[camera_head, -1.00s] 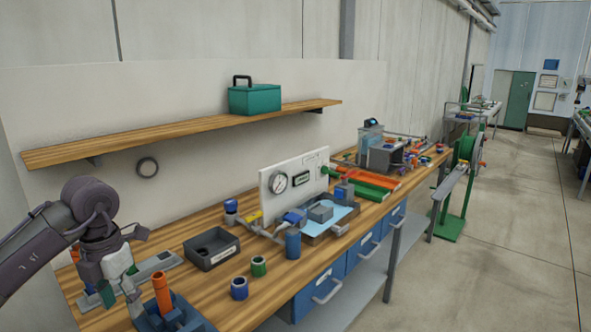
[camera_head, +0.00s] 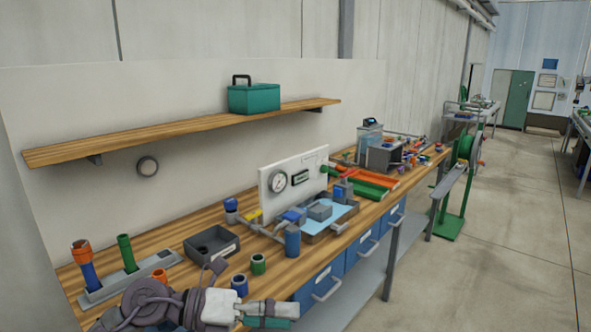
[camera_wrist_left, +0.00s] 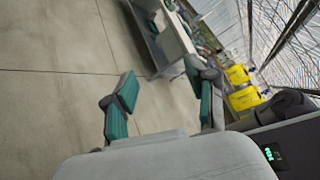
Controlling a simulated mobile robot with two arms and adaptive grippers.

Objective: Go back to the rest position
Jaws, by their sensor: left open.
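My left gripper (camera_head: 280,315) is low at the front edge of the workbench (camera_head: 217,266), at the bottom of the head view, with its fingers pointing right. It is open and empty; in the left wrist view the two green-padded fingers (camera_wrist_left: 160,80) stand apart with only floor and background between them. My left arm hides part of the bench's front left corner. My right gripper does not show.
A grey rack (camera_head: 110,293) holds an orange-and-blue tube (camera_head: 85,265) and a green tube (camera_head: 127,253). A dark tray (camera_head: 211,246), blue ring (camera_head: 239,286) and green ring (camera_head: 258,264) stand close behind the gripper. Open floor (camera_head: 500,250) lies to the right.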

